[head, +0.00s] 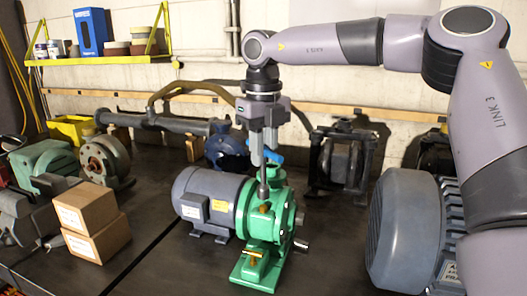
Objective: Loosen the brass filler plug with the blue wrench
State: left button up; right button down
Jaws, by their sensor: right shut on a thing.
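The green pump or gearbox (268,225) is joined to a grey motor (212,200) on the dark bench. A brass plug (265,208) shows at the green housing, right below a grey vertical shaft. A second brass fitting (252,257) sits low at the front of the green base. My right gripper (266,158) points down above the green housing and is shut on the blue wrench (277,157). Only bits of the wrench's blue part show around the fingers. The grey shaft runs down from there to the housing top; whether it touches the brass plug is unclear. My left gripper is out of view.
Two stacked cardboard boxes (90,222) stand left of the grey motor. A large blue-grey motor (405,230) stands at the right, below my right arm. More pumps line the back wall. The bench front between boxes and green unit is clear.

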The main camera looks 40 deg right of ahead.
aim_at(263, 185)
jog(key=m, duration=0.2)
jog(key=m+b, duration=0.1)
jog(key=m, duration=0.3)
jog(key=shift+f+m+b, duration=0.35)
jog(key=shift+f+m, duration=0.05)
jog(key=shift+m, duration=1.1)
jog(key=shift+f+m, duration=0.1)
jog(key=shift+m, duration=0.8)
jog(key=shift+f, duration=0.1)
jog(key=shift+f+b, duration=1.05)
jog(key=shift+f, duration=0.15)
jog(key=shift+r+n, duration=0.1)
jog(key=shift+n, duration=0.2)
